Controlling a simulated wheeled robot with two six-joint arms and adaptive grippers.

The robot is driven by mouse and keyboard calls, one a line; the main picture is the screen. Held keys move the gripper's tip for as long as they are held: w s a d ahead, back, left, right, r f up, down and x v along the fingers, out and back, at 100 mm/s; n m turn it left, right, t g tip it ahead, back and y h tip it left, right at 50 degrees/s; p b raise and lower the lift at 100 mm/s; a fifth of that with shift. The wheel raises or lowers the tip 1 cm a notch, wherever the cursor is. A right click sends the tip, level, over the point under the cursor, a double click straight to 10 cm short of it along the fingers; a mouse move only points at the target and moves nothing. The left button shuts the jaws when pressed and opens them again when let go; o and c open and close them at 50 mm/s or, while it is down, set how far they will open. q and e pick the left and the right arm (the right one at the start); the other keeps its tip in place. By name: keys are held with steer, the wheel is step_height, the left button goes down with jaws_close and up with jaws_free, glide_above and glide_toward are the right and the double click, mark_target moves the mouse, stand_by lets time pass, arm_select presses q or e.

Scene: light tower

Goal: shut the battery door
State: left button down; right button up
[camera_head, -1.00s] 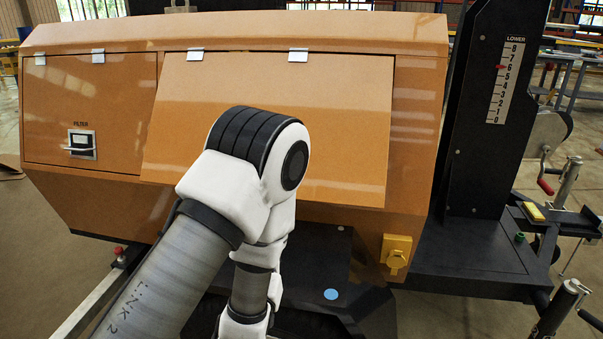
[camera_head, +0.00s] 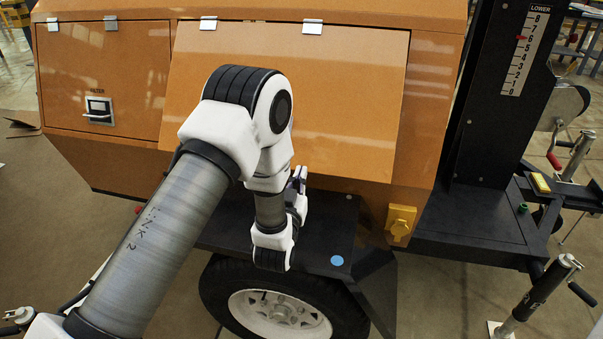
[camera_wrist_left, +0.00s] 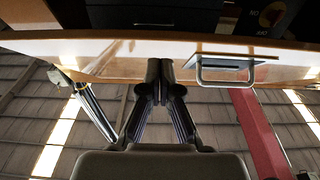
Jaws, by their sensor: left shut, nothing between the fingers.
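The large orange door (camera_head: 345,105) in the middle of the cabinet hangs from two top hinges and stands a little ajar, its lower edge out from the body. My left arm covers its lower left part. In the left wrist view, a glossy door panel (camera_wrist_left: 110,58) with a metal handle (camera_wrist_left: 225,66) is close ahead, with a dark interior beyond its edge. My left gripper (camera_head: 299,179) is low by the door's lower edge; its shut, empty fingers show in the left wrist view (camera_wrist_left: 160,68) left of the handle. Contact with the door cannot be told. My right gripper is not in view.
A shut orange door with a filter latch (camera_head: 99,110) is at left. A yellow socket box (camera_head: 401,223) sits at lower right. The black mast (camera_head: 500,115) stands at right. A wheel (camera_head: 283,305) and black fender are below my left gripper.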

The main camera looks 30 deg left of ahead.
arm_select(q)
steer(key=shift+w+a+f, duration=0.2)
steer(key=shift+w+f, duration=0.35)
steer(key=shift+w, duration=0.2)
steer(key=w+f+b, duration=0.1)
steer(key=w, duration=0.1)
steer(key=w+a+f+b, duration=0.1)
steer(key=f, duration=0.1)
steer(key=shift+w+b, duration=0.4)
